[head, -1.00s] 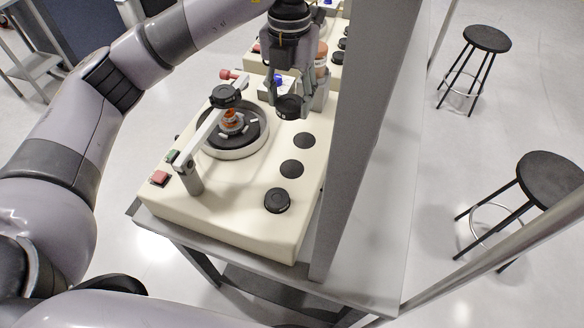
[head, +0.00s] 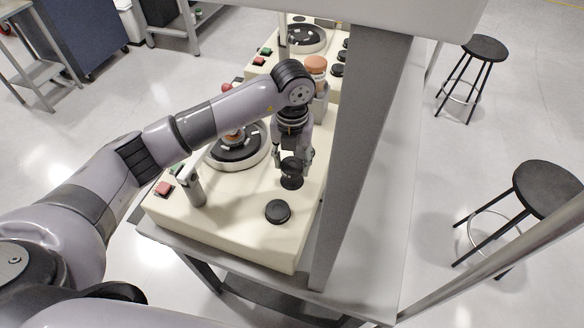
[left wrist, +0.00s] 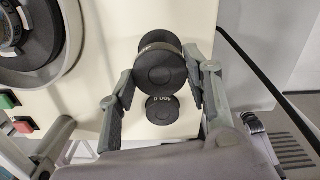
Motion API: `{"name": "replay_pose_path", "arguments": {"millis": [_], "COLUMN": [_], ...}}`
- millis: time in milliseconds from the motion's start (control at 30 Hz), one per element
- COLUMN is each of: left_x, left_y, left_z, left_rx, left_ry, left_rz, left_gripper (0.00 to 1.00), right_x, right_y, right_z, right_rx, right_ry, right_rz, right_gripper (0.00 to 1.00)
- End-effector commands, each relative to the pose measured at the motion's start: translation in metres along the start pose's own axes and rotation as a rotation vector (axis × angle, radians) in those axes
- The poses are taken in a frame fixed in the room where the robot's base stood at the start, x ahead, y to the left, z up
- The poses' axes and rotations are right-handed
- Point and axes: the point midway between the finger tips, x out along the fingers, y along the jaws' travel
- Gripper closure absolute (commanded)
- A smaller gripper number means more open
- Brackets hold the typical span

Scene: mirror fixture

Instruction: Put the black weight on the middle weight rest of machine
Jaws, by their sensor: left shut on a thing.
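The black weight (head: 292,165) is a short black cylinder between the fingers of my left gripper (head: 293,158), which is shut on it. It also shows in the left wrist view (left wrist: 160,68), between the two fingers (left wrist: 160,88). In the head view it is over the middle weight rest (head: 291,183), a flat black disc on the cream machine (head: 235,218). I cannot tell whether weight and rest touch. A second black weight (head: 277,211), marked 500 g in the left wrist view (left wrist: 160,110), sits on the front rest. My right gripper is not in view.
A grey upright post (head: 350,150) stands close to the right of the machine. The round black dial (head: 238,150) lies to the left, partly behind my arm. A second machine (head: 270,62) is behind. Black stools (head: 545,188) stand on the floor at right.

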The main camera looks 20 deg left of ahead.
Motion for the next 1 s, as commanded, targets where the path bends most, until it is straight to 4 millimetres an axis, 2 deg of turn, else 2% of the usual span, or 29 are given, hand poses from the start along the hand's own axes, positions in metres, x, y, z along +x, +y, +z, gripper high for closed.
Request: {"name": "replay_pose_path", "arguments": {"millis": [300, 733, 767, 1000], "left_x": [0.039, 0.047, 0.046, 0.046], "left_y": [0.000, 0.000, 0.000, 0.000], "left_z": [0.000, 0.000, 0.000, 0.000], "left_rx": [0.000, 0.002, 0.002, 0.001], "left_ry": [0.000, -0.003, -0.001, -0.001], "left_rz": [0.000, -0.001, 0.000, 0.000], "left_gripper": [0.98, 0.98, 0.53, 0.37], "right_x": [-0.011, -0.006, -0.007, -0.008], "right_y": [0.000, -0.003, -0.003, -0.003], "right_z": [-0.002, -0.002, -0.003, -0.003], "right_rx": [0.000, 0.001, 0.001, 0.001], "right_ry": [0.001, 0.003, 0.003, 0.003], "right_rz": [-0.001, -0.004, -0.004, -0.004], "right_gripper": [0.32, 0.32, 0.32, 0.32]}}
